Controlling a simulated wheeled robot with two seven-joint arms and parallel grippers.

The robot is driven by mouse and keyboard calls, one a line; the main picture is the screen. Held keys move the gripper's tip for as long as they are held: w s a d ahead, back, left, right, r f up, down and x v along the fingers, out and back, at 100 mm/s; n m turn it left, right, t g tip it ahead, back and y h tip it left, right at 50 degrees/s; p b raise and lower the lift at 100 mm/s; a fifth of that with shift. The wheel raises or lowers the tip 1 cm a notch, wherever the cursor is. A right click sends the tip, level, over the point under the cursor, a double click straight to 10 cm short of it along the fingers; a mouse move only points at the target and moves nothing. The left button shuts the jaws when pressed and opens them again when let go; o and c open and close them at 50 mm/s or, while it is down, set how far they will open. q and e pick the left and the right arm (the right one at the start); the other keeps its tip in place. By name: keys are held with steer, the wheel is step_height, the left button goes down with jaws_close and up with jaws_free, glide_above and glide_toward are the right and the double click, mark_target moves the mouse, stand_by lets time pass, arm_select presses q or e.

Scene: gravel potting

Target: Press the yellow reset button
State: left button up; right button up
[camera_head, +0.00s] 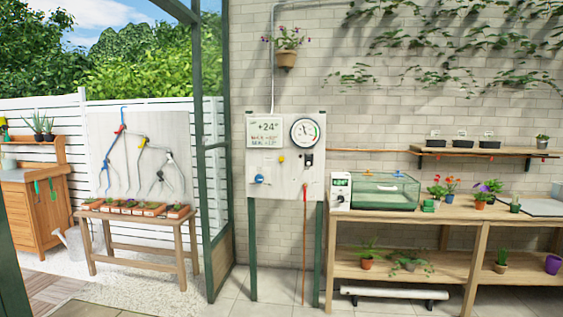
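A small round yellow knob (281,159), which looks like the yellow button, is on the white wall panel (275,207) in the middle of the view. It is too small to tell its exact shape or whether it is pressed in. On the same panel are a "+24°" display (266,131), a round dial gauge (304,132), a black fitting (308,160) and a blue-handled part (261,180). Neither of my grippers is in view.
A wooden bench (461,222) with a clear green-tinted case (386,191), a white control box (339,191) and several plants stands right of the panel. A low table (143,218) with small pots stands at left, beyond a green frame post (210,150). The paved floor before the panel looks clear.

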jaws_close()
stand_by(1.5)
